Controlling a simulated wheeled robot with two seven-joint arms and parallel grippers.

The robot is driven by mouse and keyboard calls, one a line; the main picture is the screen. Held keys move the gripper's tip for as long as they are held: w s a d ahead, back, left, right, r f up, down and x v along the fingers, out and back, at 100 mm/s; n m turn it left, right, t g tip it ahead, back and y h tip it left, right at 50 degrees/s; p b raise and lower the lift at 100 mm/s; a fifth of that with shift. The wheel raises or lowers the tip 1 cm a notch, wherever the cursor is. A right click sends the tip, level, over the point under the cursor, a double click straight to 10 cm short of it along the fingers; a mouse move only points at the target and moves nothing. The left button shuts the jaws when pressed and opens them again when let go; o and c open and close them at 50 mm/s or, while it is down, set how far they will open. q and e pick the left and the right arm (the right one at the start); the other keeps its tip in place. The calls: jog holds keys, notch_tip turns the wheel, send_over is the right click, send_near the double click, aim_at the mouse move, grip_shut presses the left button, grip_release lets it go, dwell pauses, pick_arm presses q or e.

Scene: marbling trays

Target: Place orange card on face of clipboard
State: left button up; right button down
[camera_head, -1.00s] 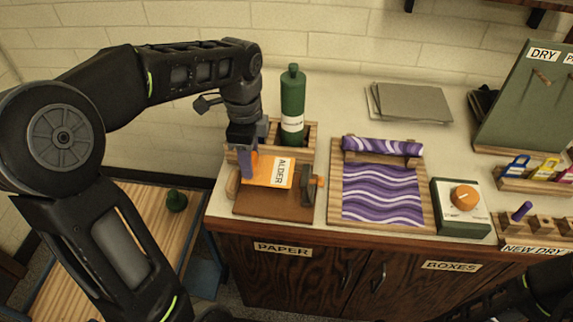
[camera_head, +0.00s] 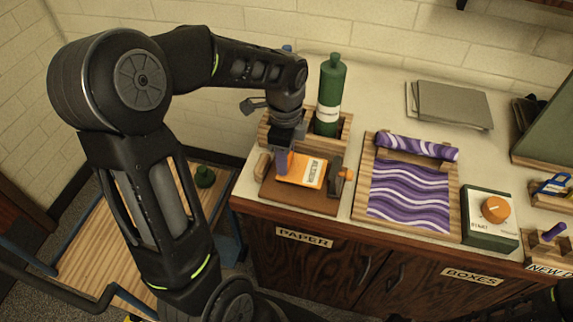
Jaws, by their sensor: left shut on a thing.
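An orange card (camera_head: 313,171) with a white label is at the left end of the counter, over a brown board (camera_head: 297,196) that looks like the clipboard. A dark clip-like piece (camera_head: 335,175) with an orange knob stands at the board's right side. My left gripper (camera_head: 283,164) points down and is shut on the card's left part. I cannot tell whether the card touches the board or is just above it. The fingers hide part of the card. My right gripper is not in view.
A green bottle (camera_head: 328,95) stands in a wooden rack (camera_head: 345,130) just behind. Grey sheets (camera_head: 450,105) lie at the back.

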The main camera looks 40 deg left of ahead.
pick_arm(q)
jog(key=shift+f, duration=1.85)
jog(key=shift+f, duration=0.1)
jog(key=o, duration=1.3)
notch_tip(320, 180, up, 12)
jog(key=shift+r, duration=0.15)
